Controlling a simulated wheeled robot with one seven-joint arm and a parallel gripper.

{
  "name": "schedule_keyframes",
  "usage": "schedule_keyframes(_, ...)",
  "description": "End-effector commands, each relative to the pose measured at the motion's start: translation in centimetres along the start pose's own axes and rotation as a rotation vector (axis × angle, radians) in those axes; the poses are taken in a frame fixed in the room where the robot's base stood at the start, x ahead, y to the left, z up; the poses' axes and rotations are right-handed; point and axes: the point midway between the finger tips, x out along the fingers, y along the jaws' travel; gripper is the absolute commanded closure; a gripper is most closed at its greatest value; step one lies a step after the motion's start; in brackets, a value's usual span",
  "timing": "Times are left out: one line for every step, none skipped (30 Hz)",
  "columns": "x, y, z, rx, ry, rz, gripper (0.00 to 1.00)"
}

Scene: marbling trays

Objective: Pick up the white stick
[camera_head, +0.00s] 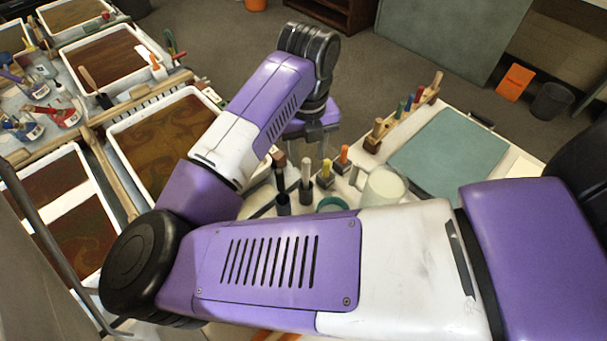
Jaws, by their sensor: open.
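The white stick (307,172) is a pale, thin, upright stick in a small dark holder (305,195) on the light work table, near the middle of the picture. My gripper (316,143) hangs pointing down above and slightly to the right of the stick's top in the picture. It is open and appears empty. Its fingers are small and partly hard to make out against my purple wrist. I cannot tell the exact depth gap between the fingers and the stick.
A brown-topped stick (279,160) stands to the left and an orange-topped one (326,168) to the right. Marbling trays (113,128) fill the left. My forearm hides the near table.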

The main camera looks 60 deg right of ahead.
Motion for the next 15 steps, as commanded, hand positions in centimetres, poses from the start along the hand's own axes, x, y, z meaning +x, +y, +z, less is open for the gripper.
schedule_keyframes(0.6,0.0,-0.1,-0.001,0.002,-0.001,0.56)
schedule_keyframes(0.9,-0.1,-0.1,0.0,0.003,-0.002,0.56)
schedule_keyframes(1.3,-0.1,-0.1,0.0,0.002,-0.002,0.56)
schedule_keyframes(1.6,0.0,0.0,0.0,0.002,-0.001,0.56)
schedule_keyframes(1.8,0.0,0.0,-0.001,0.003,-0.001,0.56)
schedule_keyframes(2.2,0.0,-0.1,-0.001,0.003,-0.001,0.56)
schedule_keyframes(2.5,0.0,0.0,-0.002,0.003,-0.002,0.56)
schedule_keyframes(2.8,0.0,0.0,-0.001,0.003,-0.003,0.56)
schedule_keyframes(3.4,0.1,0.0,-0.003,0.003,-0.003,0.56)
schedule_keyframes(3.9,0.1,0.0,-0.003,0.004,-0.004,0.56)
schedule_keyframes(4.3,0.1,0.0,-0.002,0.004,-0.003,0.56)
schedule_keyframes(4.9,0.2,0.1,-0.002,0.004,-0.002,0.56)
schedule_keyframes(5.4,0.2,0.1,-0.002,0.004,-0.003,0.56)
schedule_keyframes(5.8,0.2,0.1,-0.002,0.003,-0.002,0.56)
schedule_keyframes(6.2,0.2,0.1,-0.001,0.003,-0.002,0.56)
